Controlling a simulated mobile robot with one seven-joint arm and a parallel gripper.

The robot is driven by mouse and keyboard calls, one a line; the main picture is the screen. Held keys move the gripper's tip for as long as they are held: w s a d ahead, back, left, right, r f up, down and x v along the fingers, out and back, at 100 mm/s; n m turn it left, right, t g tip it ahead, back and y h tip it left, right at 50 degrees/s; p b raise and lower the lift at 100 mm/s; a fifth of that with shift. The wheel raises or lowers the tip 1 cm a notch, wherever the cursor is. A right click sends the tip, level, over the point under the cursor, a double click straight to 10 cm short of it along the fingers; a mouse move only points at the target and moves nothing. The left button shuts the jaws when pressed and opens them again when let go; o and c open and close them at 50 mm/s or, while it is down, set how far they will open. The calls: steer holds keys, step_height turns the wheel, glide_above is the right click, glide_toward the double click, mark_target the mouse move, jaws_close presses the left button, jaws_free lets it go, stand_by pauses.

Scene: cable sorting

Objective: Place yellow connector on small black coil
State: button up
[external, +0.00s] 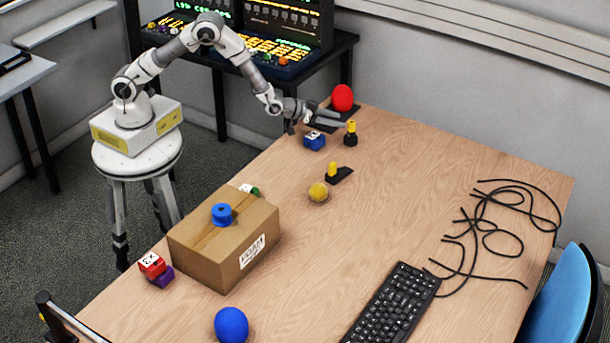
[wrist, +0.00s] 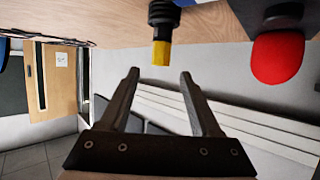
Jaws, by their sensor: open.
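A yellow connector (external: 350,127) stands upright on a small black coil (external: 350,139) near the table's far end. In the wrist view, which is upside down, the yellow connector (wrist: 161,53) hangs below the black coil (wrist: 163,15). My gripper (external: 338,120) is open and empty, its fingers pointing toward this connector. In the wrist view the connector lies just beyond the gap between my fingertips (wrist: 160,74). I cannot tell whether they touch it. A second yellow piece (external: 332,170) stands on a flat black base (external: 342,176) nearer the camera.
A blue cube (external: 314,141) and a yellow ball (external: 318,192) are close. A cardboard box (external: 205,250) stands left. The table's middle right is clear, before black cables (external: 485,235).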

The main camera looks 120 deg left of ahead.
steer(key=shift+v, duration=2.65)
steer(key=s+d+r+m+h, duration=0.2)
steer(key=s+d+r+h, duration=0.15)
steer(key=d+r, duration=0.7)
steer(key=s+d+r+m+h, duration=0.35)
steer(key=d+r, duration=0.45)
steer(key=d, duration=0.6)
steer(key=s+d+r+m+g+h, duration=0.1)
steer(key=s+d, duration=0.4)
steer(key=s, duration=0.6)
steer(key=s+d+r+m+g+h, duration=0.1)
steer(key=s+d, duration=0.5)
steer(key=s, duration=0.6)
steer(key=shift+s+r+m+g+h, duration=0.15)
steer(key=shift+r+m+g+h, duration=0.25)
steer(key=shift+m+g, duration=0.5)
steer(key=shift+d, duration=0.1)
